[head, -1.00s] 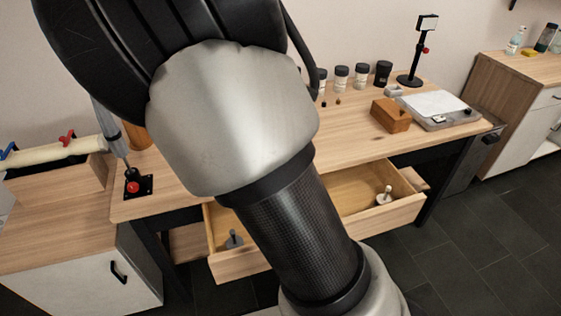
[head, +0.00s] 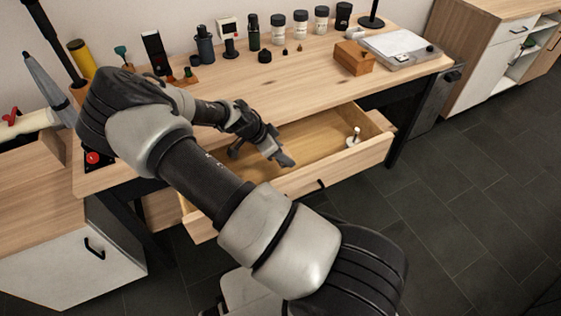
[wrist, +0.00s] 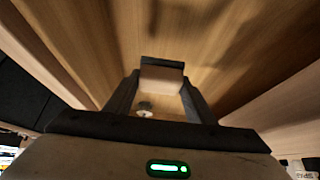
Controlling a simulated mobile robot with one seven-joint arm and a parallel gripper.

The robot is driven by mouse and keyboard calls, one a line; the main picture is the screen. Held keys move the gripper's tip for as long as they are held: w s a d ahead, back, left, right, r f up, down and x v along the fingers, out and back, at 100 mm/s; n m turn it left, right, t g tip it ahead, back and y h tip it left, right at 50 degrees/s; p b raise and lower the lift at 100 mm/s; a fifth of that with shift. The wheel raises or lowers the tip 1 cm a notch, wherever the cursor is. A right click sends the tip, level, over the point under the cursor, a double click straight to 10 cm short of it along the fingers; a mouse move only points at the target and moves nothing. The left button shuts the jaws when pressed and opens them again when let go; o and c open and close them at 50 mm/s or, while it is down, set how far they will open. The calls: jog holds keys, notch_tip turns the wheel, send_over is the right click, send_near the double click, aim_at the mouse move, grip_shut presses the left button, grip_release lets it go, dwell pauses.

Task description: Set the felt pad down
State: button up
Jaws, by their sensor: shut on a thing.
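My gripper (head: 284,158) is over the open drawer (head: 345,176), reaching down towards its inside from the left. In the wrist view the gripper (wrist: 160,85) is shut on a small pale block-like piece with a dark edge, which I take to be the felt pad (wrist: 162,79). The pad spans the gap between the two dark fingers. In the head view I cannot make out the pad apart from the dark fingertips. The wrist view does not tell whether it touches the drawer floor.
A white piece on a round base (head: 354,137) stands in the drawer's right part. The table top (head: 290,80) holds several bottles and jars at the back, a brown wooden block (head: 354,58) and a grey scale-like device (head: 398,48). The drawer floor between gripper and white piece is clear.

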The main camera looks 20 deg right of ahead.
jog(key=shift+f+b, duration=0.35)
jog(key=shift+f, duration=2)
jog(key=shift+f, duration=0.2)
jog(key=o, duration=1)
jog(key=shift+r, duration=0.15)
